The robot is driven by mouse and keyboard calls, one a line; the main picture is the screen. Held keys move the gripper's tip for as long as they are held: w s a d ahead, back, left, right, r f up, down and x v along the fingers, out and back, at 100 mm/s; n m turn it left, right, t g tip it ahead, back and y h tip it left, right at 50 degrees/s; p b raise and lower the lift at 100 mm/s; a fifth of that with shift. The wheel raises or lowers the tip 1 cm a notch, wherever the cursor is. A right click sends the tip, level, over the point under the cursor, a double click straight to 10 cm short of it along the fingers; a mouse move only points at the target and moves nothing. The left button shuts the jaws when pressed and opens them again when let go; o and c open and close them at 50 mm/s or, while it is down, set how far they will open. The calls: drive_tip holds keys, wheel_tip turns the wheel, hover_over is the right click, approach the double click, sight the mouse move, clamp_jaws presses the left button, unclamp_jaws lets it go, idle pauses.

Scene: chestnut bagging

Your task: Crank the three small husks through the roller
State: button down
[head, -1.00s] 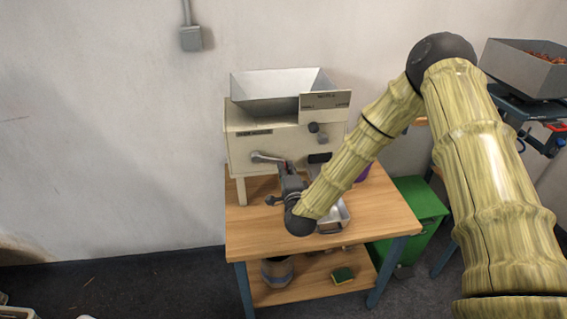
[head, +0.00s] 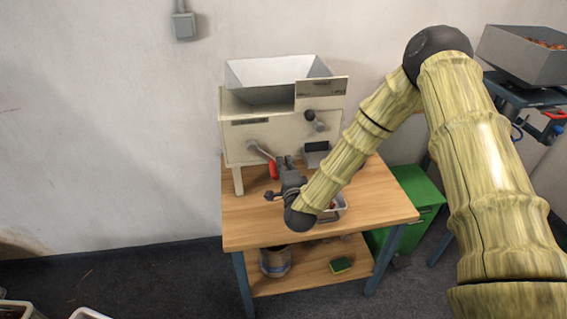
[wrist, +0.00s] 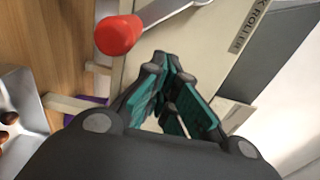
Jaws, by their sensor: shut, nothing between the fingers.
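The cream roller machine (head: 268,136) stands on a wooden table with a grey hopper (head: 272,82) on top. Its metal crank (head: 260,151) slants down right to a red handle (head: 273,170). In the wrist view the red handle (wrist: 118,36) is in front of the machine, left of my fingers and apart from them. My gripper (head: 286,164) is just right of the handle; its teal-padded fingers (wrist: 170,95) are shut and empty. A metal tray (head: 343,213) sits below the machine, partly behind my arm; brown round pieces (wrist: 9,118) lie in it. The hopper's inside bottom is hidden.
A green bin (head: 415,190) stands right of the table (head: 245,225). The lower shelf holds a metal pot (head: 275,262) and a sponge (head: 340,265). A grey bin of chestnuts (head: 530,55) is at the far right. The table's left front is clear.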

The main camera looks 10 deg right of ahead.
drive_tip(key=s+b, duration=0.1)
drive_tip(key=s, duration=1)
drive_tip(key=shift+b, duration=0.35)
drive_tip(key=shift+s+a, duration=0.1)
drive_tip(key=s+f+n+g+y, duration=0.1)
drive_tip(key=s+f+n+g, duration=0.35)
drive_tip(key=s+f, duration=0.5)
drive_tip(key=s+f+n+g+y, duration=0.1)
drive_tip(key=s+f+n+g, duration=0.4)
drive_tip(key=f, duration=0.7)
drive_tip(key=s+d+f+n+g, duration=0.2)
drive_tip(key=s, duration=0.6)
drive_tip(key=s+d+f+n+g+h, duration=0.1)
drive_tip(key=s+d+f+n+g, duration=0.2)
drive_tip(key=s, duration=0.5)
drive_tip(key=s+d+f+n+g+h, duration=0.1)
drive_tip(key=s+d+f+n+g, duration=0.2)
drive_tip(key=s, duration=0.6)
drive_tip(key=shift+d, duration=0.2)
drive_tip(key=shift+g, duration=0.25)
